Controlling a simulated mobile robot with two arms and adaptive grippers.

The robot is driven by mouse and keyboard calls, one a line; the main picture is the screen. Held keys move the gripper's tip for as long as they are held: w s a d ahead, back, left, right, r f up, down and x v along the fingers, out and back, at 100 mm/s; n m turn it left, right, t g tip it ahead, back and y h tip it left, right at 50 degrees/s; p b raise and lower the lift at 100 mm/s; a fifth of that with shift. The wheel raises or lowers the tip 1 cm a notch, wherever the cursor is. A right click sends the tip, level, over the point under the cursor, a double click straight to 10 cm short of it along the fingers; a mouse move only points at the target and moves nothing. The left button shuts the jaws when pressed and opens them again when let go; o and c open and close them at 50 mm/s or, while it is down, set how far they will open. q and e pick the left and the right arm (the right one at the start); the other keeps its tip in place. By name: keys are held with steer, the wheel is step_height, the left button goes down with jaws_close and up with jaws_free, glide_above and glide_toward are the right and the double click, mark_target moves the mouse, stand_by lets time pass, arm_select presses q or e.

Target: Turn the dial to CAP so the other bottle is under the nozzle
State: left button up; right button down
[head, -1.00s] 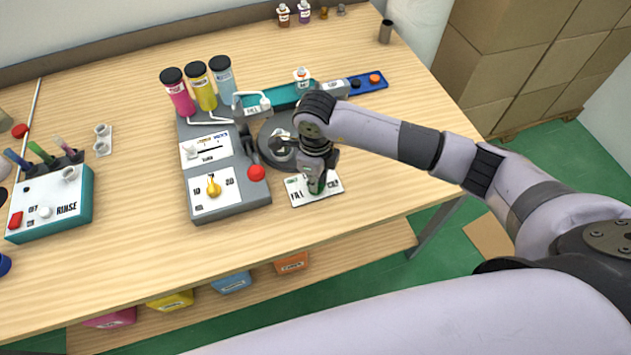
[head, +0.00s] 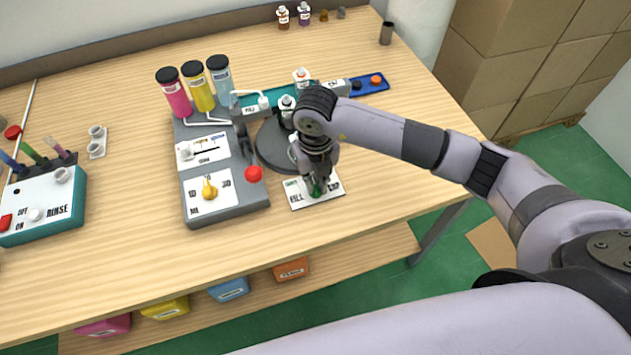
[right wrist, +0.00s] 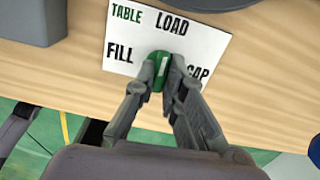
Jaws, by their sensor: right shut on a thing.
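The dial is a green knob (right wrist: 162,72) with a white line, on a white plate (right wrist: 120,50) marked TABLE, LOAD, FILL and CAP. In the right wrist view its white line points roughly up toward LOAD. My right gripper (right wrist: 160,76) is shut on the knob, one finger on each side. In the head view the right gripper (head: 315,180) partly covers the dial. The dark round turntable (head: 268,148) is behind it. A bottle (head: 287,106) with a pale cap stands at its back edge. Another whitish object shows partly behind my wrist. My left gripper is not in view.
A grey dispenser (head: 225,205) with a yellow knob and a red-tipped lever stands left of the plate. Three colour cylinders (head: 203,90) rise behind it. A teal and blue rail (head: 368,85) runs behind the turntable. The table's right side is clear.

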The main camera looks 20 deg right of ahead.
steer(key=shift+m, duration=0.3)
stand_by(0.4)
steer(key=c, duration=1.7)
jaws_free()
steer(key=shift+o, duration=0.2)
step_height(320, 180, up, 12)
